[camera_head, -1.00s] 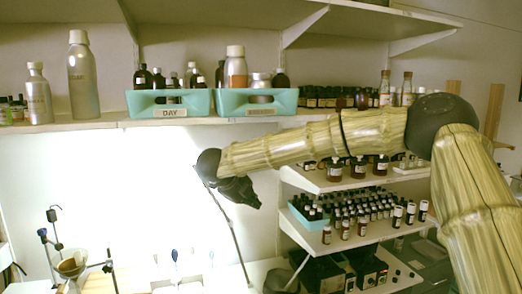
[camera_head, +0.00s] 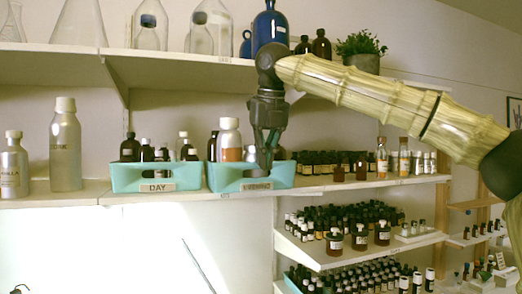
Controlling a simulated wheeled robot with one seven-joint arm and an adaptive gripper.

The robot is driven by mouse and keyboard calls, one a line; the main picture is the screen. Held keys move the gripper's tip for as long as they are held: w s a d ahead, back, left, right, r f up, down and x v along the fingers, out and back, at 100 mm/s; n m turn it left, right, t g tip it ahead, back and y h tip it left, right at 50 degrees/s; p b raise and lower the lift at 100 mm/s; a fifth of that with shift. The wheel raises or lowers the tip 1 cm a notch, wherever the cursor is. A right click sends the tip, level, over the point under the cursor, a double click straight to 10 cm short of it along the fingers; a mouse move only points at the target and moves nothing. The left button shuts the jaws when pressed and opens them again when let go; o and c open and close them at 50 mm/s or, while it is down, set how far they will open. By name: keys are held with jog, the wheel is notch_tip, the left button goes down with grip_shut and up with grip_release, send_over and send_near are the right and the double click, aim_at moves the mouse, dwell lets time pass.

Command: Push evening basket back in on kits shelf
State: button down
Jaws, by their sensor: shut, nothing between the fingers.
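The evening basket (camera_head: 222,180) is a teal open basket on the kits shelf, with a label reading roughly "EVENING" on its front. It holds a white-capped amber bottle (camera_head: 230,142) and other bottles, partly hidden. Its front lies close to the edge of the kits shelf (camera_head: 330,182). My gripper (camera_head: 266,166) points down with its fingers shut and empty. The fingertips overlap the basket's front right part, above the label; I cannot tell whether they touch it. The matching day basket (camera_head: 128,183) stands just left, with bottles inside.
Large metal bottles (camera_head: 65,145) stand left of the baskets. Rows of small dark bottles (camera_head: 318,162) stand to the right. The upper shelf (camera_head: 190,60) holds glassware, a blue bottle (camera_head: 270,27) and a plant (camera_head: 360,43) close to my arm.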

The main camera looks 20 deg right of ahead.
aim_at(256, 180)
jog(key=shift+w+a+f+p, duration=0.1)
jog(key=shift+w+f+p, duration=2.5)
jog(key=shift+w+f, duration=0.7)
jog(key=shift+s, duration=0.15)
